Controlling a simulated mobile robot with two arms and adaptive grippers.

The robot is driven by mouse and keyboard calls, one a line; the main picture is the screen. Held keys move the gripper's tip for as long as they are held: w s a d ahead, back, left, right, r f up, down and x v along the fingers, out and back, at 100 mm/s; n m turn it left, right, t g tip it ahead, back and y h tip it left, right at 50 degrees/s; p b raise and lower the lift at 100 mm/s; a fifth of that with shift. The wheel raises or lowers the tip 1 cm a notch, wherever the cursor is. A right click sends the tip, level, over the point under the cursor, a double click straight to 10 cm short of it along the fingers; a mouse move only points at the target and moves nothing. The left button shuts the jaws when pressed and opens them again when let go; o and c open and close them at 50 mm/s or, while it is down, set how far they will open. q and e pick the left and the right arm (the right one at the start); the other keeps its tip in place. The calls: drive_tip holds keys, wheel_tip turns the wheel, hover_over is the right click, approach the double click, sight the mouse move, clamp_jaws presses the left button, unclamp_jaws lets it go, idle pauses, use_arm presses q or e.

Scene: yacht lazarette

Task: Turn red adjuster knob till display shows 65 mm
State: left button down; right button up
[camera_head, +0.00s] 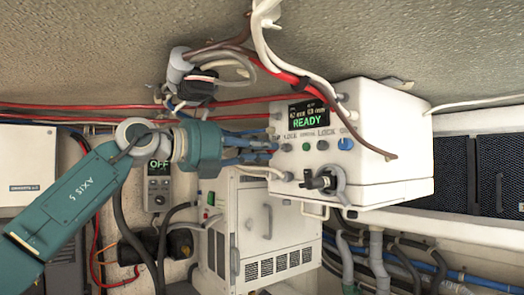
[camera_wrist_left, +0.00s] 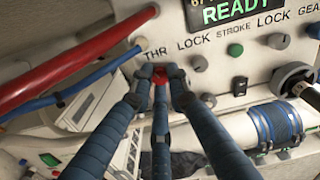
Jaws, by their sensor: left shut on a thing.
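The white control box (camera_head: 390,150) has a dark display (camera_head: 308,113) on its front, reading READY in green; the small figures above that word are too fine to read surely. In the left wrist view the display (camera_wrist_left: 222,12) is cut off by the top edge. The red adjuster knob (camera_wrist_left: 160,80) sits below the label THR, mostly covered by fingers. My left gripper (camera_head: 270,142) reaches the box's left side; in the wrist view its blue fingers (camera_wrist_left: 163,84) are shut on the red knob from both sides. My right gripper is not in view.
Red and blue cables (camera_wrist_left: 70,75) run close to the left of the fingers. On the box front are a green button (camera_wrist_left: 235,50), a grey knob (camera_wrist_left: 277,41) and a black-handled valve (camera_head: 322,182). A white cabinet (camera_head: 265,230) stands below.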

use_arm(q)
drive_tip(key=n, duration=0.4)
drive_tip(key=n+b, duration=0.1)
drive_tip(key=n, duration=0.1)
drive_tip(key=shift+a+r, duration=0.15)
drive_tip(key=shift+r, duration=0.25)
idle(0.3)
drive_tip(key=c, duration=1.9)
unclamp_jaws()
drive_tip(key=shift+o, duration=1.2)
drive_tip(key=shift+w+f, duration=0.1)
drive_tip(key=shift+f, duration=0.1)
drive_tip(key=v, duration=1.2)
drive_tip(key=shift+f, duration=0.1)
